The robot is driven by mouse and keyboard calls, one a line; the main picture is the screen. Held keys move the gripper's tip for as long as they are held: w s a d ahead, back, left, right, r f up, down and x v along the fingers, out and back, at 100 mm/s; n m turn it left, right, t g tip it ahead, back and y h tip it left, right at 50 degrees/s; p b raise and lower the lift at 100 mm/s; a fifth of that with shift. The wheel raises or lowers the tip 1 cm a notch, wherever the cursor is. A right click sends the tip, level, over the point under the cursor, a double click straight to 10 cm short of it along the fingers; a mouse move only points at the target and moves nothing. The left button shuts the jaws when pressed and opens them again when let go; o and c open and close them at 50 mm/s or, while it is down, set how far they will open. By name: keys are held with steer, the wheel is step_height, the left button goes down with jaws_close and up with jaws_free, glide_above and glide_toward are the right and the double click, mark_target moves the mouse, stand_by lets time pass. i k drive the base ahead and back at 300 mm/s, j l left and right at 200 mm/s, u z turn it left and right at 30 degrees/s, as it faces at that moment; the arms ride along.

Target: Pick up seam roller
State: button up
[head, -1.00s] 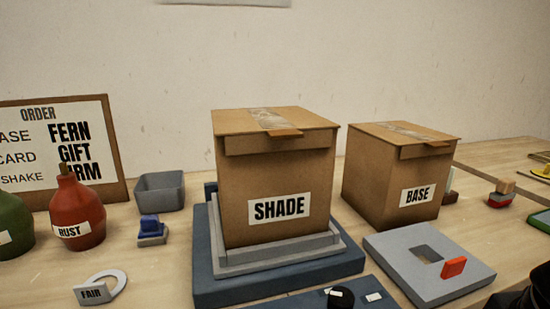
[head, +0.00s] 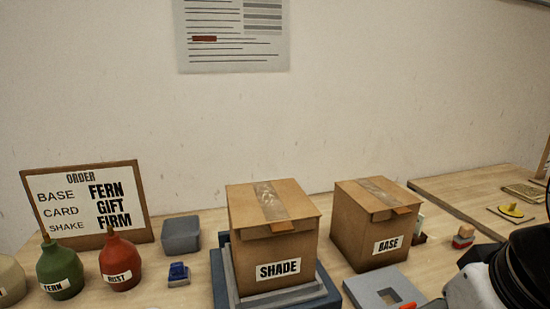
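I cannot make out a seam roller for certain in the head view. Small tools that show are a blue block on a grey base (head: 179,274), a red, green and wooden stacked piece (head: 463,237) right of the boxes, and a yellow knobbed piece (head: 511,210) at the far right. A black and white part of my arm enters at the lower right.
A SHADE box (head: 277,248) sits on a grey and blue stand (head: 222,265). A BASE box (head: 372,225) stands to its right, behind a grey plate with a square hole (head: 364,289). Bottles, a grey bin (head: 181,235) and an order board (head: 88,205) are left.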

mark_target(465, 237)
steer(key=z, duration=0.85)
